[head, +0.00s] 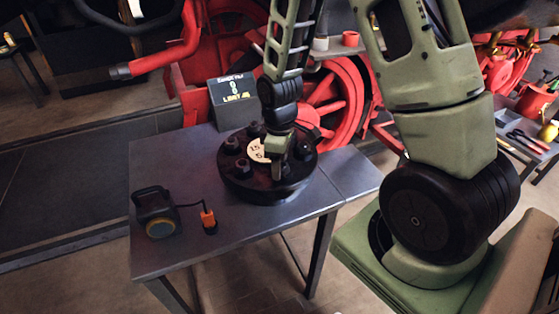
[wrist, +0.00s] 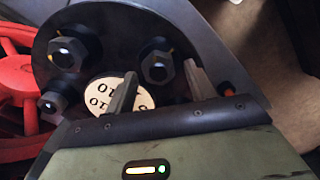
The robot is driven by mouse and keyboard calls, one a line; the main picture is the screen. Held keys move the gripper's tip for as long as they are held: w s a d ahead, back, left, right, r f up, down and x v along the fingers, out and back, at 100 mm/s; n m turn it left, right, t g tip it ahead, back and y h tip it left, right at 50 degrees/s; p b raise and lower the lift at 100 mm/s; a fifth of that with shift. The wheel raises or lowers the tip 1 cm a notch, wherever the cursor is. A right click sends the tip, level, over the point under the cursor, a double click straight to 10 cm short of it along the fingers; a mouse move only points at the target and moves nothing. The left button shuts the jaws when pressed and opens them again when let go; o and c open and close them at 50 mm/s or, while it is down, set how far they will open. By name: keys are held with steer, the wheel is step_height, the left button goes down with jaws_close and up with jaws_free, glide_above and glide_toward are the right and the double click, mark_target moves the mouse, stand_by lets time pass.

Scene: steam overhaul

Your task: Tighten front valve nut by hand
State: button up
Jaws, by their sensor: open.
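The round black valve cover (head: 240,178) lies on the grey table, with several dark nuts on studs around a white label (head: 257,151). My gripper (head: 279,168) is low over its front right part. In the wrist view the gripper (wrist: 160,74) is open. One nut (wrist: 157,66) shows between and just beyond the two fingertips; I cannot tell whether they touch it. Two other nuts, one at upper left (wrist: 68,52) and one at lower left (wrist: 52,103), stand clear of the fingers. My gripper partly hides the label and the front nuts in the head view.
A black box with a yellow-orange part (head: 157,212) and a small orange-topped tool (head: 208,219) stand left on the table (head: 250,231). A dark sign (head: 234,97) stands behind the cover. A red wheel (head: 335,98) is close behind.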

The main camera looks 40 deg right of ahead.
steer(key=c, duration=1)
steer(key=m, duration=0.5)
steer(key=shift+w+d+m, duration=0.1)
steer(key=shift+d+m, duration=0.05)
steer(key=shift+m, duration=0.15)
steer(key=m, duration=0.4)
steer(key=shift+d+m+p, duration=0.15)
steer(key=shift+m+p, duration=0.2)
steer(key=shift+m, duration=0.05)
steer(key=o, duration=1)
